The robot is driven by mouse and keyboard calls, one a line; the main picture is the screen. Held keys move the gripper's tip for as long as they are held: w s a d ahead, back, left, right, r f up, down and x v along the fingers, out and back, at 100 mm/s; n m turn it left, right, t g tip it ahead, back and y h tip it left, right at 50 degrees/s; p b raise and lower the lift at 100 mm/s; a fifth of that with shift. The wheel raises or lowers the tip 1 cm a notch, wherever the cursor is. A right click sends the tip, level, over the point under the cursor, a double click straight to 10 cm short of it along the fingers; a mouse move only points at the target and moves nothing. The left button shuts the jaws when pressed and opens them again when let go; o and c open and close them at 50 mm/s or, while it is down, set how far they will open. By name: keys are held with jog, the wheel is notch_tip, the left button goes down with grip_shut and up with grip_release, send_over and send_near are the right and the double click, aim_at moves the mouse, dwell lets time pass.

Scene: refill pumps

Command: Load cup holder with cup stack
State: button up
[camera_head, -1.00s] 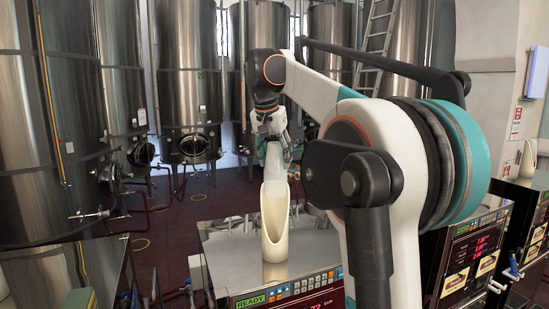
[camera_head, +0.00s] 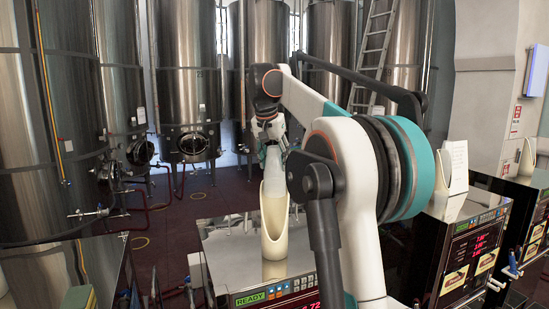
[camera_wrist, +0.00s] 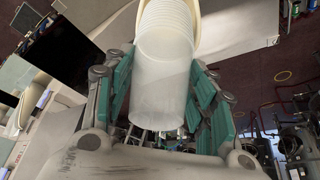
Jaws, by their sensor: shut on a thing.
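A cream cup holder (camera_head: 275,238), a tall tube with a slanted open front, stands upright on the metal top of a machine in the head view. A stack of translucent white cups (camera_head: 272,166) stands at the holder's top, its lower part inside the holder. My gripper (camera_head: 272,148) is at the upper end of the stack. In the wrist view, the gripper's teal fingers (camera_wrist: 160,92) are on both sides of the cup stack (camera_wrist: 163,75), shut on it. The cup holder's cream rim (camera_wrist: 192,10) shows around the stack's far end.
The machine top (camera_head: 226,246) around the holder is mostly bare. Another cream holder (camera_head: 526,158) stands on a machine at the right, and a white upright item (camera_head: 455,170) is near it. Large steel tanks (camera_head: 185,90) fill the background.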

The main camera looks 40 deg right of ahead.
aim_at(275, 189)
jog(key=shift+w+d+f+b, duration=0.1)
jog(key=shift+f+b, duration=1.55)
jog(key=shift+f, duration=1.5)
jog(key=shift+s+a+f+b, duration=0.15)
jog(key=shift+f+b, duration=0.1)
jog(key=shift+f, duration=0.2)
jog(key=shift+s+a+f+b, duration=0.15)
jog(key=shift+f+b, duration=0.1)
jog(key=shift+f, duration=0.2)
jog(key=shift+w+f, duration=0.15)
jog(key=shift+f, duration=0.2)
jog(key=shift+c, duration=1.2)
jog(key=shift+w+d+f+b, duration=0.2)
jog(key=shift+d+f+b, duration=0.15)
jog(key=shift+f, duration=0.05)
grip_shut()
jog(key=shift+d+f, duration=0.25)
jog(key=shift+s+a+f, duration=0.1)
jog(key=shift+a, duration=0.3)
jog(key=shift+d+f, duration=0.15)
jog(key=shift+d, duration=0.05)
jog(key=o, duration=1.4)
grip_release()
